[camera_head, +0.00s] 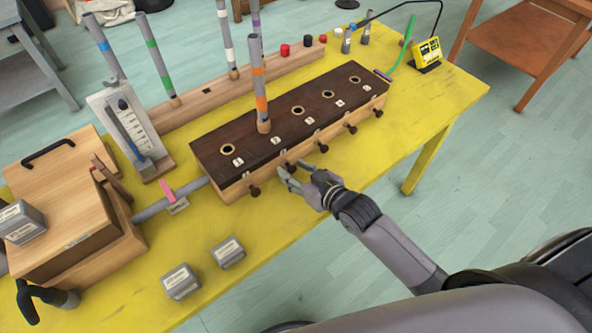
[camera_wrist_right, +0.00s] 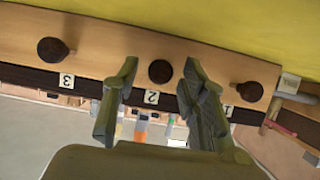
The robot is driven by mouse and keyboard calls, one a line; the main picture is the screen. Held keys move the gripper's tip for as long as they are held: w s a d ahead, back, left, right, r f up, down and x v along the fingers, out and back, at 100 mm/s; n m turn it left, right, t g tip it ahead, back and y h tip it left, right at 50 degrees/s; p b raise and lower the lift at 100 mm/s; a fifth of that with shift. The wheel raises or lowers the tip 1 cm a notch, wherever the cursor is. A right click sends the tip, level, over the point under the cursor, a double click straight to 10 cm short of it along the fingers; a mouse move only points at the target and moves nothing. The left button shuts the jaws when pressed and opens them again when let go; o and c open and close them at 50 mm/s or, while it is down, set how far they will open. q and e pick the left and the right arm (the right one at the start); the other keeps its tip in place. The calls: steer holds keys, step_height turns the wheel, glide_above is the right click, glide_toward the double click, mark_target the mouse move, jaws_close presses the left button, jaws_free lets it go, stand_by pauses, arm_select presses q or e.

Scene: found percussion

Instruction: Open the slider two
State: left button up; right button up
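The long dark-topped wooden chest (camera_head: 290,125) lies across the yellow table, with round holes in its top and slider knobs along its front. A grey pipe with an orange band (camera_head: 260,90) stands upright at hole two. Slider two's dark round knob (camera_wrist_right: 160,71) shows in the right wrist view above the label 2 (camera_wrist_right: 151,97). My right gripper (camera_head: 287,178) is at the chest's front by that knob. In the wrist view its fingers (camera_wrist_right: 160,68) are open, one on each side of the knob, with visible gaps. My left gripper is not in view.
Knob three (camera_wrist_right: 52,50) and knob one (camera_wrist_right: 249,91) flank the fingers. A wooden bellows box (camera_head: 75,215) and a gauge (camera_head: 130,130) stand at left. Two grey weights (camera_head: 181,282) sit at the front. A yellow meter (camera_head: 428,52) is at the far right. The table right of my gripper is clear.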

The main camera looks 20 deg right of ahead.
steer(key=shift+c, duration=0.3)
jaws_close()
stand_by(0.6)
